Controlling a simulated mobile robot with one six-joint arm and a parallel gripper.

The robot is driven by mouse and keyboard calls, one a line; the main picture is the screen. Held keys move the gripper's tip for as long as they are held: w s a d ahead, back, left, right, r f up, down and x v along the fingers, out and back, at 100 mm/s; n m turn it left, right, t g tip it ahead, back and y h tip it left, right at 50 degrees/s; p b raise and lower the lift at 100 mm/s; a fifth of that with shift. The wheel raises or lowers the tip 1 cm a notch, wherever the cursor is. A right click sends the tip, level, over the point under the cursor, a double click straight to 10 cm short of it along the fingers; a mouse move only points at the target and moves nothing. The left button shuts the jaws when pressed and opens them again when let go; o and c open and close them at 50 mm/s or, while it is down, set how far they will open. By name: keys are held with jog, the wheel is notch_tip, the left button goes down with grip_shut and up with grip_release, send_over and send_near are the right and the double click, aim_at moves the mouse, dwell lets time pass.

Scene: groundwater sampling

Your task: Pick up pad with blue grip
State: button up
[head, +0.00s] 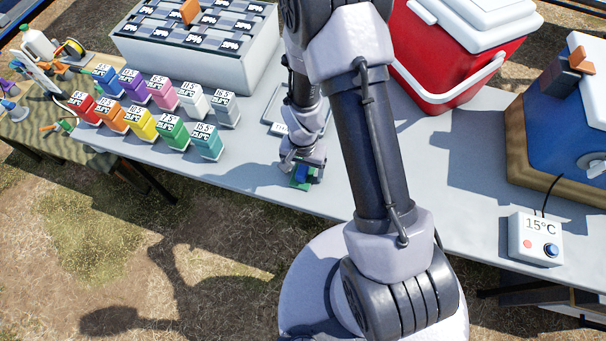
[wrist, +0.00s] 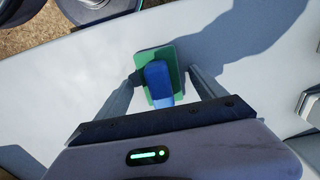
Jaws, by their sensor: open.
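The pad (wrist: 161,58) is a flat green piece with a blue grip (wrist: 159,80) standing on it. It lies on the grey table near the front edge. In the head view the green pad (head: 302,184) and its blue grip (head: 302,174) show just below my gripper (head: 303,166), partly covered by it. In the wrist view my gripper (wrist: 164,80) is open, with one finger on each side of the blue grip. The left fingertip is very close to the pad's edge; I cannot tell whether it touches.
Coloured labelled blocks (head: 142,121) stand in two rows to the left. A grey box (head: 197,48) with labelled slots is behind them. A red cooler (head: 440,65), a blue cooler (head: 560,125) and a 15°C controller (head: 535,240) are to the right. A flat tray (head: 275,105) lies behind my gripper.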

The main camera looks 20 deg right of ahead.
jog(key=shift+r, duration=0.1)
jog(key=shift+c, duration=0.2)
jog(key=c, duration=1.4)
jog(key=shift+r, duration=0.1)
